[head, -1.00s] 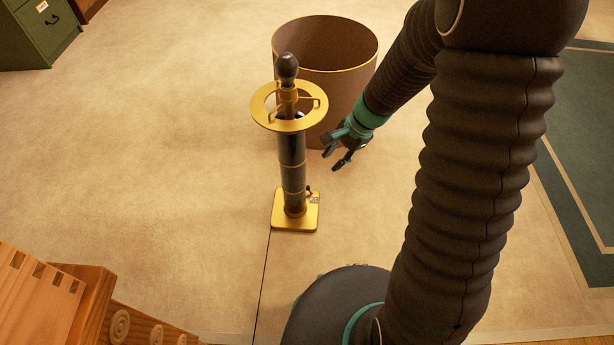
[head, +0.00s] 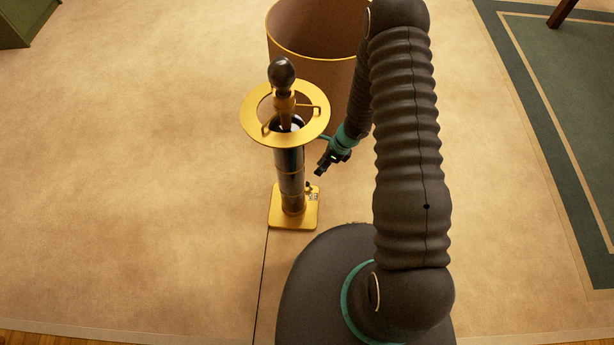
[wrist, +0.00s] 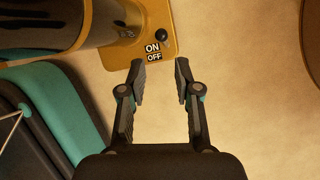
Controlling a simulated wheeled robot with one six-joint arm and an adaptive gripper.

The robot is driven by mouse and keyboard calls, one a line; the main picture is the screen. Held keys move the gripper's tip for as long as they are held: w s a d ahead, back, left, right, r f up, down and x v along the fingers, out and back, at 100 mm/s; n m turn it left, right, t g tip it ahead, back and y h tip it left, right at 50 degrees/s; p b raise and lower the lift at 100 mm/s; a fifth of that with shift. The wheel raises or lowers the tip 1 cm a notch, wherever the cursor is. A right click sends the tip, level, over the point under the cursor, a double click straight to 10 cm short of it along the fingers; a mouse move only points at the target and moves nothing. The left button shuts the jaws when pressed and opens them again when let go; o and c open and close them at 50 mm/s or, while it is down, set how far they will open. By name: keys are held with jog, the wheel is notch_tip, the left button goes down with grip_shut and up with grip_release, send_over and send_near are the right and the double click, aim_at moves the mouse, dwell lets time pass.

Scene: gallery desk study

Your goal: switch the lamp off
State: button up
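The lamp stands upright on the floor, with a dark column (head: 290,175), a flat gold ring (head: 253,124) and a dark bulb-shaped top (head: 282,75). Its square gold base (head: 293,219) carries a small dark switch (head: 308,186). In the wrist view the switch (wrist: 162,35) sits beside the ON and OFF labels (wrist: 153,52), nearer to ON; I cannot tell its setting. My gripper (head: 322,164) is right of the column, above the base's right side. In the wrist view my gripper (wrist: 160,68) is open and empty, its fingertips just short of the labels and apart from the switch.
A large brown cylinder with a gold rim (head: 310,55) stands close behind the lamp. A green rug (head: 570,100) lies at the right. A green cabinet (head: 22,22) is at the far left. The pale floor (head: 130,180) left of the lamp is clear.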

aim_at(308, 183)
jog(key=x, duration=0.8)
jog(key=b+x, duration=0.1)
jog(key=x, duration=0.4)
jog(key=shift+d+f, duration=0.2)
jog(key=shift+d, duration=0.05)
grip_shut()
